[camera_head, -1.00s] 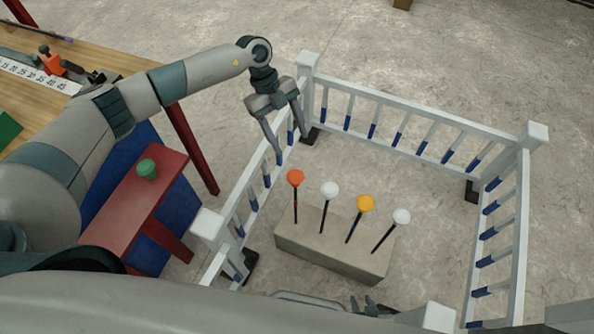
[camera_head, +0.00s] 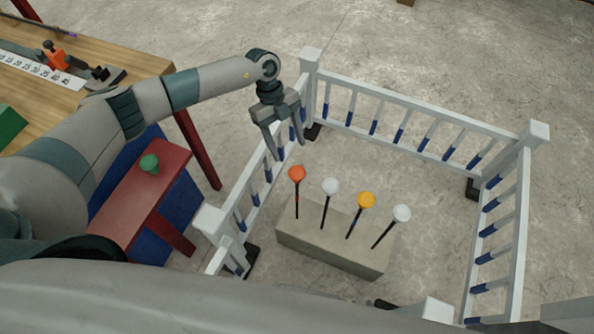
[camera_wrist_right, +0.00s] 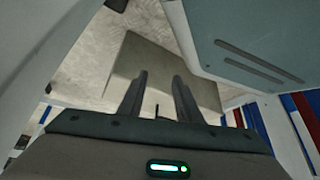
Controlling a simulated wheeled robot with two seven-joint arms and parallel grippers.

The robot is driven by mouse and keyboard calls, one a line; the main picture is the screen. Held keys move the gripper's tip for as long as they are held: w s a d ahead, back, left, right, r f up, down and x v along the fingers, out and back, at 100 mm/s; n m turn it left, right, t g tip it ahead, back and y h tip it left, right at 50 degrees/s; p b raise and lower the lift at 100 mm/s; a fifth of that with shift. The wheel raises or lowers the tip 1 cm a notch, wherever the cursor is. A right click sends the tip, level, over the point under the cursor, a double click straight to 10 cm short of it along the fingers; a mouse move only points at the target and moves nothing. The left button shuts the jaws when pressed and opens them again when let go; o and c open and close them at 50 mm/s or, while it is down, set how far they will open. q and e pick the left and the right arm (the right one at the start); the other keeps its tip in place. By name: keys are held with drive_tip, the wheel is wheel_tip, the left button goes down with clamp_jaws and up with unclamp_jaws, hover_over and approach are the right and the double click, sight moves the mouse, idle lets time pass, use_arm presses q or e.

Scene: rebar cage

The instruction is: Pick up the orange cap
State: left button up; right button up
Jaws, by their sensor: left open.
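An orange-red cap (camera_head: 297,173) sits on top of the leftmost upright dark rod in a concrete block (camera_head: 330,250). White caps (camera_head: 331,186) (camera_head: 402,213) and a yellow-orange cap (camera_head: 366,200) top the other rods. My left gripper (camera_head: 290,151) is open and empty, pointing down, just above and behind the orange-red cap in the head view, with no clear contact. My right gripper (camera_wrist_right: 159,76) is open in the right wrist view, with nothing between its fingers. In the head view only a dark bit of it shows at the bottom edge.
A white railing (camera_head: 400,108) with blue-ended bars surrounds the block. A red bench (camera_head: 125,215) with a green cap (camera_head: 149,163) stands left. A wooden table (camera_head: 120,60) is at the upper left. Concrete floor right of the block is clear.

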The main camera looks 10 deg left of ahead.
sight(295, 168)
use_arm(q)
drive_tip(key=p+x, duration=0.1)
drive_tip(key=x, duration=0.5)
drive_tip(key=shift+s+d+f, duration=0.1)
drive_tip(key=shift+f, duration=0.2)
drive_tip(key=shift+s+d+f, duration=0.1)
drive_tip(key=shift+d+f, duration=0.05)
drive_tip(key=shift+f, duration=0.3)
drive_tip(key=shift+p+x, duration=0.5)
drive_tip(key=shift+x, duration=1.65)
use_arm(e)
drive_tip(key=s+d+f+g, duration=0.2)
drive_tip(key=s+d, duration=0.1)
drive_tip(key=s, duration=0.5)
drive_tip(key=shift+d+f+h, duration=0.15)
drive_tip(key=shift+d+h, duration=0.05)
drive_tip(key=shift+h, duration=0.2)
use_arm(q)
drive_tip(key=shift+c, duration=0.3)
use_arm(e)
drive_tip(key=shift+w, duration=0.1)
use_arm(q)
drive_tip(key=c, duration=1)
use_arm(e)
drive_tip(key=shift+w+a, duration=0.1)
